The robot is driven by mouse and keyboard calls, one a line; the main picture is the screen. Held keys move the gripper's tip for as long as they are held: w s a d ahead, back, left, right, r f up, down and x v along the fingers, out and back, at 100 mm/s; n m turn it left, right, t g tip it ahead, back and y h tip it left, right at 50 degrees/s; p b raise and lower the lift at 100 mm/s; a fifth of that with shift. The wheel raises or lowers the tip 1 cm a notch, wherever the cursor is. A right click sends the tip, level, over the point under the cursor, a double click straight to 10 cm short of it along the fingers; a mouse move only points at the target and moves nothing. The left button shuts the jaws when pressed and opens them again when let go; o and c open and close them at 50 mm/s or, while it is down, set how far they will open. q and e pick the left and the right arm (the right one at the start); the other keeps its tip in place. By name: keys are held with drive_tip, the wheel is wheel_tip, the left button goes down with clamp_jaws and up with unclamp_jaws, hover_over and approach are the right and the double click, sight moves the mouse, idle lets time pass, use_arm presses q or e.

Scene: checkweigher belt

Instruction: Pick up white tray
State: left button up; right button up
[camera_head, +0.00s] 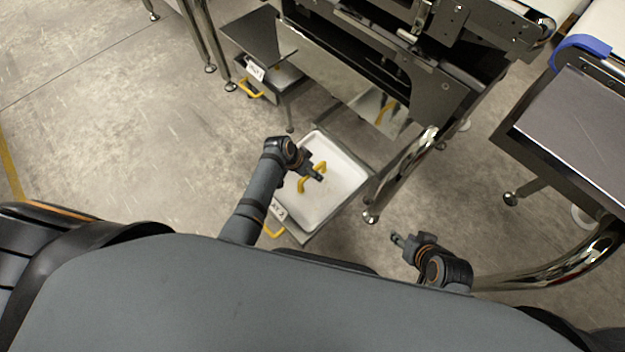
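A white tray (343,172) with a raised rim sits low in a metal holder in the middle of the view. A label on its near side seems to end in 2. Another yellow handle (305,184) shows over the tray's inside, close to my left gripper (317,174). My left gripper is over the tray; whether it touches that handle, and whether its fingers are open, I cannot tell. My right gripper (396,239) is right of the tray, over bare floor, apart from it and with nothing visible in it.
A second holder with a label and a yellow handle (249,91) stands farther back left. The steel checkweigher frame (440,90) rises behind the tray, with a chrome leg (400,175) close to its right side. A grey table (585,135) is at right. The floor at left is clear.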

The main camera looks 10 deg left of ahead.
use_arm(q)
clamp_jaws()
drive_tip(key=shift+r, duration=0.1)
